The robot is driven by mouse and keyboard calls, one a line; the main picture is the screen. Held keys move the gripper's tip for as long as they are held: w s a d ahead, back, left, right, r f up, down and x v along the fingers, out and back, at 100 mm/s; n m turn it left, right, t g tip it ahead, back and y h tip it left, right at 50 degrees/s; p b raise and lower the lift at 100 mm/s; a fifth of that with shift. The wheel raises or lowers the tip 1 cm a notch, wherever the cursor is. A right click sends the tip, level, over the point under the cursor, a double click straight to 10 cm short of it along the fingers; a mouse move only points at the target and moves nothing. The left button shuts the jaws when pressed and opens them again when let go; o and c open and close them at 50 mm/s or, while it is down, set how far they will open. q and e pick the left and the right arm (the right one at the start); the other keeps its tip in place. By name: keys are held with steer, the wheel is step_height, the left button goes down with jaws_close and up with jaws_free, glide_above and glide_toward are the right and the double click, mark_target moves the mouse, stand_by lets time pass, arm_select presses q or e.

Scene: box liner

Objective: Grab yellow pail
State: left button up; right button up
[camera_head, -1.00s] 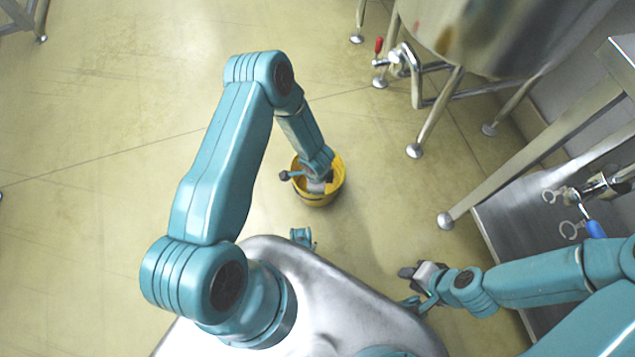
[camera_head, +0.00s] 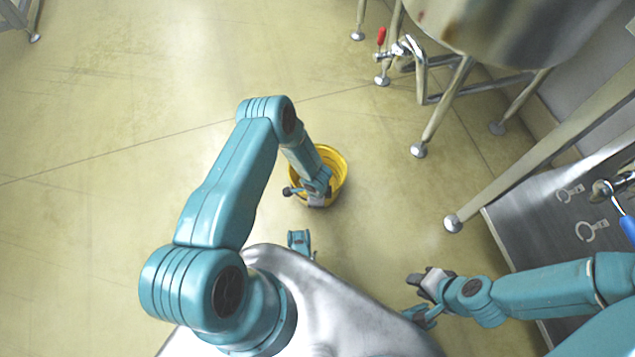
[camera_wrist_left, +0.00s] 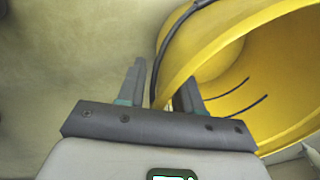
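A yellow pail (camera_head: 338,181) stands on the floor in front of my body, near the middle of the head view. My left arm reaches down to it, and my left gripper (camera_head: 304,193) is at its near left rim, partly hidden by my wrist. In the left wrist view the pail (camera_wrist_left: 215,42) fills the upper right. There my left gripper (camera_wrist_left: 162,85) has its two fingers apart, with the pail's rim between them and a gap showing. A thin dark handle runs along the rim. My right gripper (camera_head: 418,284) is away from the pail, at the lower right; its finger gap is unclear.
A steel tank (camera_head: 510,30) on legs stands at the upper right, with a red-handled valve (camera_head: 381,37). A metal table leg (camera_head: 453,222) stands right of the pail. The floor (camera_head: 120,110) to the left is clear.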

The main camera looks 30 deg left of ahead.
arm_select(q)
steer(key=shift+f, duration=0.15)
jaws_close()
